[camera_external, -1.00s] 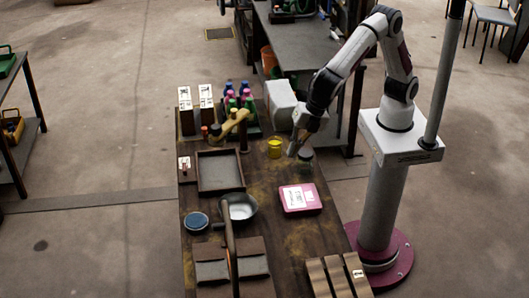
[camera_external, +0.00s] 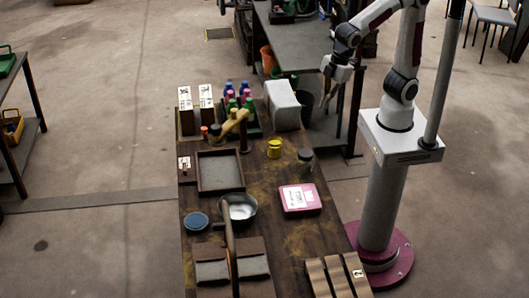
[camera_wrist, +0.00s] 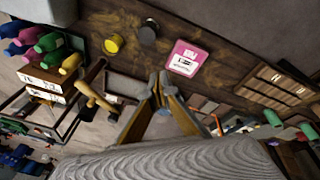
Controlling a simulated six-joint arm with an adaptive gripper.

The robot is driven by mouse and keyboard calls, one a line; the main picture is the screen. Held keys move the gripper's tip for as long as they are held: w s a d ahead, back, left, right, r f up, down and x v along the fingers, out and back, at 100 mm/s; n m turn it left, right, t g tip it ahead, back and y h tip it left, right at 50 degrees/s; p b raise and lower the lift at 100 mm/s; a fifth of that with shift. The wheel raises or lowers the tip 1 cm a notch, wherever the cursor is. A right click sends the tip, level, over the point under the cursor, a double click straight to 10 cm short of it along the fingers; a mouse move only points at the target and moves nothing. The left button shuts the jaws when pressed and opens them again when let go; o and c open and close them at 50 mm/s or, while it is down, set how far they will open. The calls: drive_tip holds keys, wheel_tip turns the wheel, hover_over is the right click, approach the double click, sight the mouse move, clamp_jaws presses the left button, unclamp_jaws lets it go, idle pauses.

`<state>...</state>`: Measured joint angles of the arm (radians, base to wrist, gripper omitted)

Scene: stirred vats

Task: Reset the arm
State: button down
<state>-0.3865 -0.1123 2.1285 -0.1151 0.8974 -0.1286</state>
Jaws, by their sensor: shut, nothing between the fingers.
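My gripper (camera_external: 324,98) is shut and empty. In the external view it is raised in the air, off the right edge of the wooden table (camera_external: 270,240) and to the right of the white rounded box. In the wrist view the gripper fingers (camera_wrist: 159,78) come together at the tips with nothing between them. The arm is folded up, with its elbow at or beyond the top edge of the external view. The dark jar (camera_external: 305,161) stands upright on the table, clear of my gripper, and shows in the wrist view too (camera_wrist: 147,34).
The table holds a yellow can (camera_external: 274,149), a pink labelled box (camera_external: 299,198), a dark tray (camera_external: 243,188), a metal pan (camera_external: 240,206), several coloured bottles (camera_external: 240,98) and a white rounded box (camera_external: 284,105). A grey bench (camera_external: 300,45) stands behind. The air around my gripper looks clear.

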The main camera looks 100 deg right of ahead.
drive_tip(key=s+d+r+m+t, duration=0.2)
drive_tip(key=s+d+m, duration=0.4)
drive_tip(key=s+d, duration=0.6)
drive_tip(key=shift+s+r+m+t, duration=0.3)
drive_tip(key=shift+s+r+t, duration=0.15)
drive_tip(key=shift+s, duration=0.2)
